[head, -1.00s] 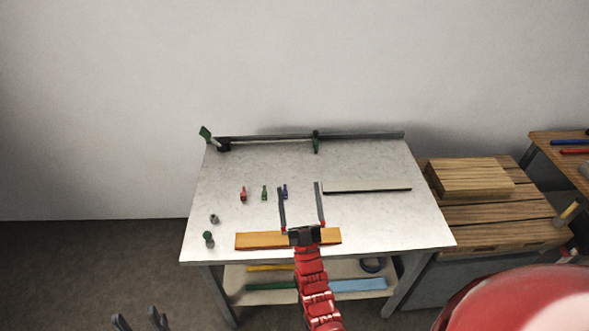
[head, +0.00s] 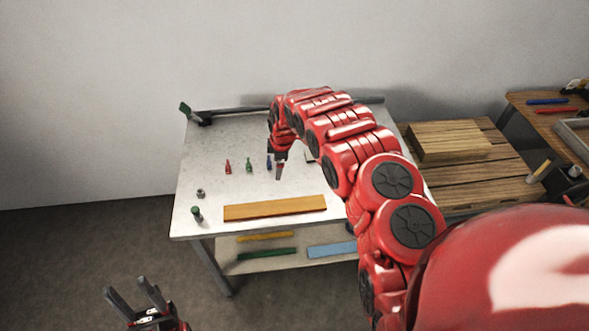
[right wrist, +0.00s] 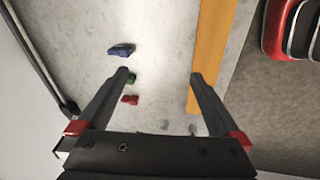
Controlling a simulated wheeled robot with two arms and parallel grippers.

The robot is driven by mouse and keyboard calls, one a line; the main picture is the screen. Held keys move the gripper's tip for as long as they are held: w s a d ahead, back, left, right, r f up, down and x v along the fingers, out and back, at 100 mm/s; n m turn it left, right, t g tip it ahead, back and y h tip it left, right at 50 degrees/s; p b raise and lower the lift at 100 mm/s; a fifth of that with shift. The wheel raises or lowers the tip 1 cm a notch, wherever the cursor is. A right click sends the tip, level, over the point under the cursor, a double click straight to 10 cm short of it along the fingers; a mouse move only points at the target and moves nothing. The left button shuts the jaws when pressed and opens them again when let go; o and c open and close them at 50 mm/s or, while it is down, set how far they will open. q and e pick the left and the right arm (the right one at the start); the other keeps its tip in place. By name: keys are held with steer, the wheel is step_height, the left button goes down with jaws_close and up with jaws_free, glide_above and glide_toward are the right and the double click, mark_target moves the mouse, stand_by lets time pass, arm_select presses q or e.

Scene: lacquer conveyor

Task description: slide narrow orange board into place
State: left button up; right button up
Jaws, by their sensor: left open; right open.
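The narrow orange board (head: 275,208) lies flat near the front edge of the white table (head: 205,150). It also shows in the right wrist view (right wrist: 209,60), running up the picture to the right of centre. My right gripper (head: 279,172) points down over the table, behind the board. In the right wrist view my right gripper (right wrist: 160,73) is open and empty, with one finger close to the board's edge; whether it touches cannot be told. My left gripper (head: 131,284) is open and empty, low in front of the table's left side.
Small red (head: 228,167), green (head: 249,165) and blue (head: 269,161) pieces stand behind the board. My right arm hides the table's right side. A wooden block (head: 445,140) lies on a slatted bench at right.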

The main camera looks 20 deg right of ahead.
steer(key=s+d+r+n+g, duration=0.1)
steer(key=s+d+r+g, duration=0.15)
steer(key=s, duration=0.45)
steer(key=b, duration=1)
glide_above(295, 205)
step_height(295, 205, down, 9)
steer(key=shift+w+r, duration=0.1)
step_height(295, 205, down, 6)
steer(key=p, duration=0.2)
steer(key=shift+f+p, duration=0.2)
steer(key=shift+p, duration=0.2)
steer(key=shift+f, duration=0.6)
